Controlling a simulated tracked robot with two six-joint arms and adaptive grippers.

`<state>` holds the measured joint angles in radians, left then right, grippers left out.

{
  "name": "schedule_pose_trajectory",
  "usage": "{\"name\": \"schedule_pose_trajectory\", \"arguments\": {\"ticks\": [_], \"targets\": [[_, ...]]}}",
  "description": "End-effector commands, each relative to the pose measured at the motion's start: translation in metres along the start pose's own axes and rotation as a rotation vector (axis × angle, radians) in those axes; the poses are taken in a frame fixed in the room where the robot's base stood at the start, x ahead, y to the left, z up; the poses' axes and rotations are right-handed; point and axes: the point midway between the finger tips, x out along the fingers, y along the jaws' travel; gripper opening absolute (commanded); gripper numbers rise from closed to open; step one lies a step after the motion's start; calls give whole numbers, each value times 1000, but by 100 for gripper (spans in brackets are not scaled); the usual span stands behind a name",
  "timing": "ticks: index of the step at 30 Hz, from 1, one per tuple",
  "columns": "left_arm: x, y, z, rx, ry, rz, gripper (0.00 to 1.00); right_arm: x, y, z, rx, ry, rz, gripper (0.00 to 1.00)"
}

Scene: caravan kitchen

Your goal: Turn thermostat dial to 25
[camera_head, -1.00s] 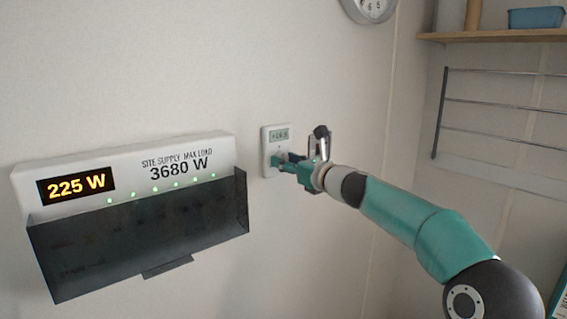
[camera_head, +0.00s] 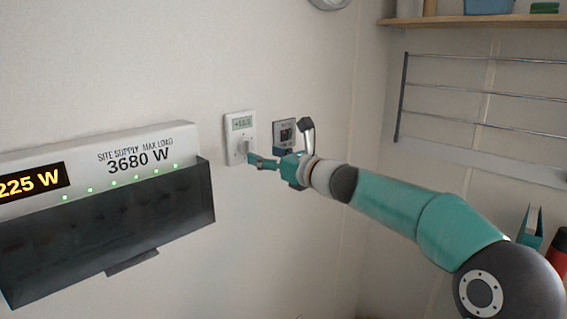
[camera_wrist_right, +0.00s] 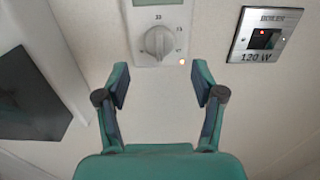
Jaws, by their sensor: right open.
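The thermostat (camera_head: 239,133) is a white wall unit with a small grey-green display (camera_head: 242,123), too small to read surely. My right gripper (camera_wrist_right: 161,72) is open and empty. Its two teal fingers point towards the wall, and the dial appears beyond and between the fingertips, apart from them. In the head view the right gripper (camera_head: 254,161) is at the thermostat's lower right edge. My left gripper is not in view.
A boiler panel (camera_wrist_right: 263,37) reading 120 W with a red light is right of the thermostat. A site supply box (camera_head: 125,150) reading 3680 W and 225 W juts from the wall at left. A wire rack (camera_head: 480,95) and shelf (camera_head: 470,20) are at right.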

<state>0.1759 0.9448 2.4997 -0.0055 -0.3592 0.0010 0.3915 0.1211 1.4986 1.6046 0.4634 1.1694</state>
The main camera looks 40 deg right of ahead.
Motion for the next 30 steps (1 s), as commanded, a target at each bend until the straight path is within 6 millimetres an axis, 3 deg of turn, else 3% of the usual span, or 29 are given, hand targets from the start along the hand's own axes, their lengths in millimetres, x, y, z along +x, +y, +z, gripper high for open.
{"name": "schedule_pose_trajectory", "arguments": {"ticks": [3,10,30], "targets": [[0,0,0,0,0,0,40,-26,-1,0,0,1,-3,68],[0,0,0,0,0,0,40,-55,0,-1,0,2,-1,68],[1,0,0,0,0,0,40,-57,4,-2,2,2,10,68]]}}
